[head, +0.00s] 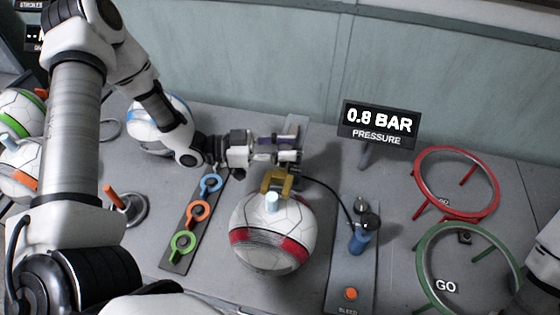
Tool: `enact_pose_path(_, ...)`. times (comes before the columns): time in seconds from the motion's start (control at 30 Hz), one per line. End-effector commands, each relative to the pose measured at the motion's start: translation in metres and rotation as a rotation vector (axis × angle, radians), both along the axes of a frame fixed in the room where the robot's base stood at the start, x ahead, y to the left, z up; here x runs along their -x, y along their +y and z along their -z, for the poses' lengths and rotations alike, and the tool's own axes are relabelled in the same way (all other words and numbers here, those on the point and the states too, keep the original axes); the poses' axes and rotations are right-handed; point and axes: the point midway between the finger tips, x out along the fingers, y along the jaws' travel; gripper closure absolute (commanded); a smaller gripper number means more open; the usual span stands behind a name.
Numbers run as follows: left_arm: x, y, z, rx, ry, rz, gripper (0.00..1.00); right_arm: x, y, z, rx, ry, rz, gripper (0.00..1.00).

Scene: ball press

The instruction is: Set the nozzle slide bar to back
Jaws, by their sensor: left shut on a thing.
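My left arm reaches in from the left, and its left gripper (287,150) lies sideways behind the red-banded ball. It is shut on part of the nozzle slide bar; the fingers hide most of the bar. A brass-coloured bracket (277,181) shows just in front of the gripper, at the top of the ball. I cannot tell whether bracket and ball touch. My right gripper is out of view; only part of the right arm shows at the right edge.
A pressure display (380,122) reads 0.8 BAR. A black hose runs to a panel with a blue valve (360,240) and an orange bleed button (351,294). A red ring stand (457,183) and a green GO ring (465,268) stand right. Coloured rings (197,212) lie left.

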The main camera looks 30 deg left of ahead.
Motion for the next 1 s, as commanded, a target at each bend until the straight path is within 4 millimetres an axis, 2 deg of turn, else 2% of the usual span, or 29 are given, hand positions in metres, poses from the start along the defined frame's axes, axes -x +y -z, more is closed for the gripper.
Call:
enact_pose_path(0.03,-0.014,0.004,0.004,-0.004,-0.008,0.000,1.00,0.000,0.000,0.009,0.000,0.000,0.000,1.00)
enact_pose_path(0.1,-0.031,0.008,0.004,-0.004,-0.008,-0.001,1.00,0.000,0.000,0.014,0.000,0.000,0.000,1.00)
enact_pose_path(0.23,-0.054,0.014,0.002,-0.001,-0.006,-0.001,1.00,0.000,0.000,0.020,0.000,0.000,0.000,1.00)
enact_pose_path(0.37,-0.062,0.016,-0.001,0.001,-0.003,-0.002,1.00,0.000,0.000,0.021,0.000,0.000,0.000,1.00)
enact_pose_path(0.6,-0.062,0.017,-0.002,0.002,-0.005,-0.004,1.00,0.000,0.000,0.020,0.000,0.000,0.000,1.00)
enact_pose_path(0.63,-0.063,0.017,-0.002,0.003,-0.005,-0.005,0.60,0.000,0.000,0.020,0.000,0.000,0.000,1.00)
enact_pose_path(0.7,-0.062,0.017,-0.003,0.003,-0.005,-0.004,0.41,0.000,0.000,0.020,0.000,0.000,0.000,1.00)
enact_pose_path(1.0,-0.061,0.017,-0.002,0.002,-0.004,-0.003,0.41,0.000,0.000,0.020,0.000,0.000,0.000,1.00)
